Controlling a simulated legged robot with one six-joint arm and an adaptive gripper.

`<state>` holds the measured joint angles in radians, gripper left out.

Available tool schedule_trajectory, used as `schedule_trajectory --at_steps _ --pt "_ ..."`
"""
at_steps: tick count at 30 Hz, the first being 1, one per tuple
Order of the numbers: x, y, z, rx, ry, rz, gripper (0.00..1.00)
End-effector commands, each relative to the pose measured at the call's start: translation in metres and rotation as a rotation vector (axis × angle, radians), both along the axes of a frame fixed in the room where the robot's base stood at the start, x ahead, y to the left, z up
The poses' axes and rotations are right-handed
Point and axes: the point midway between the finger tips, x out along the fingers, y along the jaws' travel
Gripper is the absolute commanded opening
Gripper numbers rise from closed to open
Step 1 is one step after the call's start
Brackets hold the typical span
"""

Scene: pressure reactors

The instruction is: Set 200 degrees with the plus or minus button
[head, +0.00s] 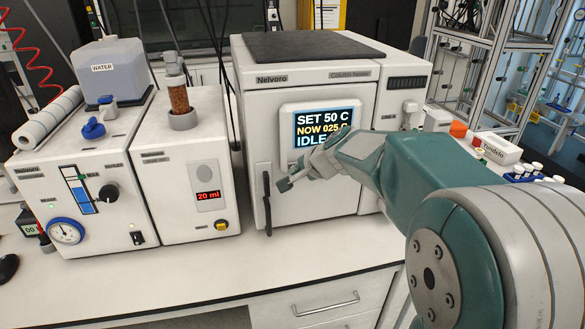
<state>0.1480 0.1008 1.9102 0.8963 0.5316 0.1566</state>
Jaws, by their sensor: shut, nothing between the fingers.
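The column heater (310,200) is a white box labelled Nelvoro with a dark top pad. Its display (321,122) reads SET 50 C, NOW 025 C and IDLE. The lower part of the display panel is hidden behind my arm, and I cannot see the plus or minus buttons. My gripper (285,184) is shut and empty. In the picture it lies just below the display panel and right of the black door handle (267,200). I cannot tell whether it touches the heater front.
A white unit (186,165) showing 20 ml and a pump unit (75,185) with a gauge and water container (109,70) stand left. A vial rack (522,178) and labelled white box (497,150) are right. The bench front (200,290) is clear.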

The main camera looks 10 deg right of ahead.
Motion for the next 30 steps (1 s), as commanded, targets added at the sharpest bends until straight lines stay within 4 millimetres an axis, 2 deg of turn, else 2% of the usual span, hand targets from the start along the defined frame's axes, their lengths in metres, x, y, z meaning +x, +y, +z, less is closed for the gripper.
schedule_trajectory --at_steps 22,30 --pt "0.005 0.0001 0.0002 0.0 0.0 0.0 0.0" --pt "-0.0045 -0.0002 0.0003 -0.001 -0.001 0.0 0.0"
